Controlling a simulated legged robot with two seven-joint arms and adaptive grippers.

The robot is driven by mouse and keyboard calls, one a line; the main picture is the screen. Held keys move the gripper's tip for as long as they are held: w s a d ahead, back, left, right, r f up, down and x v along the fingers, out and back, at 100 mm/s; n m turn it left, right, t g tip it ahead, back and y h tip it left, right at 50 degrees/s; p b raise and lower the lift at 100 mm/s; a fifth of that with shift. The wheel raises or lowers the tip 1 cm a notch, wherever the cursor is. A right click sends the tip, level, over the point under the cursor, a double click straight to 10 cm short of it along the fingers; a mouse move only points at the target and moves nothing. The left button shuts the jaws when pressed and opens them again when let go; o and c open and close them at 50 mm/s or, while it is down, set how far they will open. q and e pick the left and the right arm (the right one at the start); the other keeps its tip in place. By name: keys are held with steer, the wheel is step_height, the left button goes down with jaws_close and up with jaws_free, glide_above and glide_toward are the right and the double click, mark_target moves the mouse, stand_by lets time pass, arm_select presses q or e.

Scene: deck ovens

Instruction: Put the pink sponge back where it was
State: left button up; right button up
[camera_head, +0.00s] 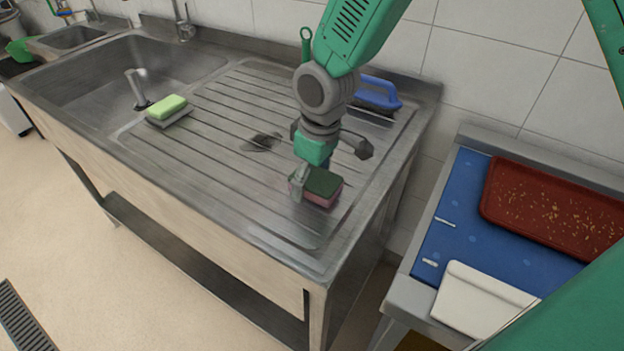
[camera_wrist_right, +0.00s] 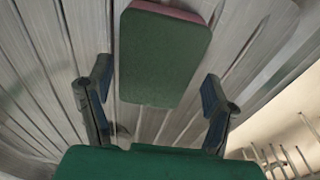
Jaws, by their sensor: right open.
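The pink sponge (camera_head: 318,199) has a dark green top and lies on the ridged steel drainboard (camera_head: 220,95), near its right front part. My right gripper (camera_head: 330,168) is just above and beside it, pointing down, with one finger overlapping its left end in the head view. In the right wrist view the sponge (camera_wrist_right: 165,55) shows its green face, with a pink edge at the top. It lies between the two spread fingers of the gripper (camera_wrist_right: 158,90), with gaps on both sides. The gripper is open and empty. My left gripper is not in view.
A light green sponge (camera_head: 166,106) sits on a grey piece by the sink basin (camera_head: 105,75). A blue-handled brush (camera_head: 380,93) lies at the drainboard's back right. A dark patch (camera_head: 262,142) marks the drainboard. At right, a blue-topped stand (camera_head: 465,215) holds a red tray (camera_head: 550,210).

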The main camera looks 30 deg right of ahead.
mark_target(320, 181)
step_height(320, 181, up, 11)
steer(key=s+d+p, duration=0.1)
steer(key=shift+s+a+f, duration=0.1)
stand_by(0.3)
